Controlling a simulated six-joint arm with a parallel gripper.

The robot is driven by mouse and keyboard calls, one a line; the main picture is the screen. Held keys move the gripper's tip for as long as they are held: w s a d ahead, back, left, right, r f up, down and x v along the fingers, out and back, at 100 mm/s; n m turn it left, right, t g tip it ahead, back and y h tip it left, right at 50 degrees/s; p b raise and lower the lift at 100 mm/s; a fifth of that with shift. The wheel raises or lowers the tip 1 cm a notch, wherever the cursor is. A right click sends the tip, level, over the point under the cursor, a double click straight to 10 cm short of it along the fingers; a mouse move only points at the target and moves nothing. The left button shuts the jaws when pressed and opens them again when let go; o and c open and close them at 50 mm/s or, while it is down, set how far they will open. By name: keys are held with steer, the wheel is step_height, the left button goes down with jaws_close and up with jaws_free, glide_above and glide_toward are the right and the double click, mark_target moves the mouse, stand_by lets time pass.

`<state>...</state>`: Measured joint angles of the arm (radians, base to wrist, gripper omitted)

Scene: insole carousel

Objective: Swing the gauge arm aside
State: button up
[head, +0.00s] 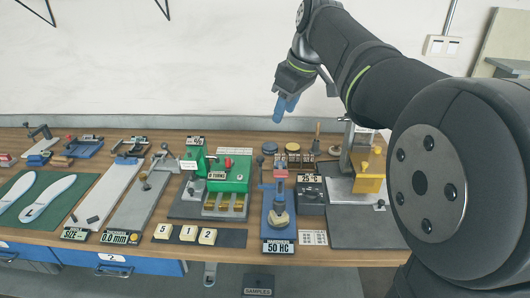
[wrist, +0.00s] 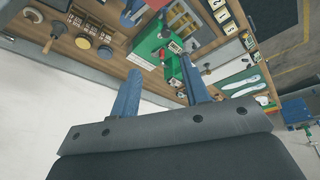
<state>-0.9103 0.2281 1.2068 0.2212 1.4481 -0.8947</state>
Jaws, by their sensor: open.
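My gripper (head: 284,108) is high over the back of the bench, in front of the white wall, with its blue fingers pointing down. In the wrist view its two fingers (wrist: 158,70) stand apart with nothing between them. Two gauges show in the head view: a grey one marked 0.0 mm (head: 135,208) with a lever at its back, and a blue stand marked 50 HC (head: 278,228) with a dark-knobbed lever (head: 260,161) at its back left. I cannot tell which carries the gauge arm. My gripper is well above both and touches neither.
A green machine (head: 236,172) stands between the gauges. Number tiles (head: 188,233) lie in front of it. A yellow-headed press (head: 369,176) stands at the right. White insoles (head: 47,197) lie on a green mat at the left. The air around my gripper is free.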

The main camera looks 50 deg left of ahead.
steer(key=s+m, duration=0.2)
steer(key=m, duration=0.1)
glide_toward(260, 157)
steer(key=shift+y, duration=0.3)
steer(key=x, duration=0.8)
steer(key=shift+d+f, duration=0.15)
steer(key=shift+d, duration=0.1)
steer(key=shift+c, duration=0.4)
jaws_close()
